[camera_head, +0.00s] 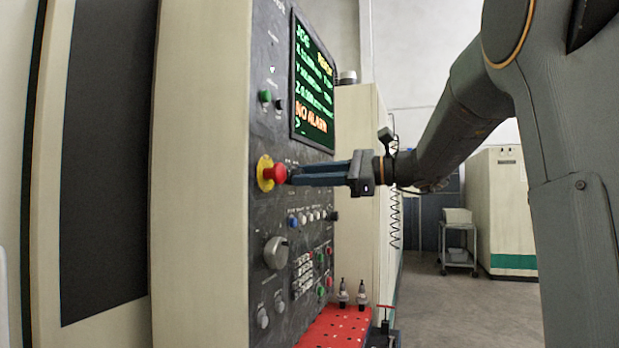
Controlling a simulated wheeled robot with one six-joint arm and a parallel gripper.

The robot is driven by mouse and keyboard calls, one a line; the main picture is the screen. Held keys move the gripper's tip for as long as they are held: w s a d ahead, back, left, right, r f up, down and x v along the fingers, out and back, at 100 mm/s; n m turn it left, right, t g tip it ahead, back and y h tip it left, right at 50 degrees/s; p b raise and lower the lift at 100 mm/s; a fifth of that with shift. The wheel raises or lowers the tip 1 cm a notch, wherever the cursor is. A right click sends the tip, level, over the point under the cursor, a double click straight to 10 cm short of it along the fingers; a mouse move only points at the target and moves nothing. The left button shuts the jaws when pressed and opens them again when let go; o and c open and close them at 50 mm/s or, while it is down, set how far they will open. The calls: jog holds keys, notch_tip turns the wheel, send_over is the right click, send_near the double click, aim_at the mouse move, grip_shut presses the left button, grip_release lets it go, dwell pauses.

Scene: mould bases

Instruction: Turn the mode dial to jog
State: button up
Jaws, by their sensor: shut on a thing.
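My gripper (291,175) reaches in from the right to the dark control panel (262,130). Its blue-grey fingers are shut at the panel face, just right of the red emergency-stop button. What they hold is mostly hidden by the fingers and the red button; from its place it appears to be the mode dial. The dial's pointer and marks cannot be read. The green screen (314,88) above seems to show "JOG" at its top left and "NO ALARM" lower down.
The red emergency-stop button (279,174) on its yellow ring stands out close beside the fingertips. Below are a row of small buttons (307,216) and a large grey knob (276,252). A red perforated tray (335,328) juts out at the bottom. Free room lies right of the panel.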

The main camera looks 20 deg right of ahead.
jog(key=o, duration=1.1)
jog(key=shift+c, duration=0.2)
jog(key=shift+s, duration=0.1)
jog(key=b+v, duration=0.2)
jog(key=v, duration=0.6)
jog(key=s+a+f+n+g+h, duration=0.2)
jog(key=a+f+g+h, duration=0.15)
jog(key=f, duration=1.05)
jog(key=s+a+f+n+g+h, duration=0.15)
jog(key=a+f, duration=0.25)
jog(key=f, duration=1)
jog(key=s+f+n+g+h, duration=0.2)
jog(key=s+f+n+h, duration=0.2)
jog(key=s+f+n, duration=0.3)
jog(key=s+f+n+g+h, duration=0.1)
jog(key=s+f+n+h, duration=0.4)
jog(key=s+f, duration=0.5)
notch_tip(320, 180, down, 8)
jog(key=n, duration=0.2)
jog(key=shift+s+d+n+g+h, duration=0.2)
jog(key=shift+d+n+g+h, duration=0.1)
jog(key=shift+d+n+g, duration=0.1)
